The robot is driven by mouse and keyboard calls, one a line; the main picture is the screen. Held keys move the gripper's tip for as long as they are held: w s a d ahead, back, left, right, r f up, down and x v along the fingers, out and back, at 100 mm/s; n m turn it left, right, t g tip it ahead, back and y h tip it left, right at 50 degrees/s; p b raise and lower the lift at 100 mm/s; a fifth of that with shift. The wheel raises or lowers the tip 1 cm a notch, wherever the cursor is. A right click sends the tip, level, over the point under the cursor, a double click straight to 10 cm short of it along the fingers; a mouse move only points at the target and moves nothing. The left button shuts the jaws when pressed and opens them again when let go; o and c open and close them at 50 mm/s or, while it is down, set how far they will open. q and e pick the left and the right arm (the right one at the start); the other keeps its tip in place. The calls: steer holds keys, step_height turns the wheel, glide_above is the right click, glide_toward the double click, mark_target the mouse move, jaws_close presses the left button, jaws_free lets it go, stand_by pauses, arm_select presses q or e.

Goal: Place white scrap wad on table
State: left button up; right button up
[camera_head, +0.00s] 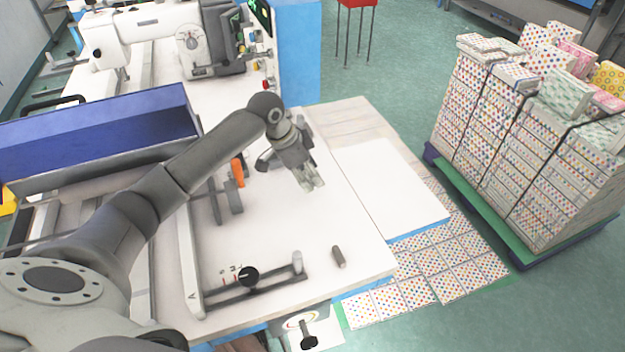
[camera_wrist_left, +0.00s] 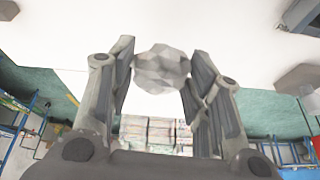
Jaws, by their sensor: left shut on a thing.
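The white scrap wad (camera_wrist_left: 162,70) shows in the left wrist view as a crumpled, faceted grey-white lump between the two fingers of my left gripper (camera_wrist_left: 161,80). The gripper is shut on it. In the head view, my left gripper (camera_head: 311,184) hangs over the white table (camera_head: 290,235), near its right part. The wad cannot be made out clearly there, and I cannot tell its height above the table. My right gripper is not in view.
A sewing machine (camera_head: 150,25) stands at the back left, with a long blue bin (camera_head: 100,135) in front of it. A dark small cylinder (camera_head: 339,257) and a black knob (camera_head: 249,277) are near the table's front. Stacked patterned packs (camera_head: 530,130) stand at the right.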

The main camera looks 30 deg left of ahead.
mark_target(313, 193)
arm_select(q)
steer(key=shift+w+d+f, duration=0.1)
steer(key=shift+w+f, duration=0.25)
steer(key=shift+f, duration=0.1)
steer(key=shift+w+d+f, duration=0.1)
steer(key=shift+w+f, duration=0.2)
steer(key=shift+f, duration=0.1)
step_height(313, 193, down, 3)
steer(key=shift+w+p, duration=0.15)
steer(key=shift+p, duration=0.55)
steer(key=shift+f, duration=0.2)
steer(key=o, duration=0.7)
steer(key=shift+f, duration=0.1)
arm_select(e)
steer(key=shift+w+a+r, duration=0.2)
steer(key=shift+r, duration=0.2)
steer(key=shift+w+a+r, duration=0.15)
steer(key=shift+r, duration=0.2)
arm_select(q)
steer(key=b+v, duration=0.1)
steer(key=v, duration=1.1)
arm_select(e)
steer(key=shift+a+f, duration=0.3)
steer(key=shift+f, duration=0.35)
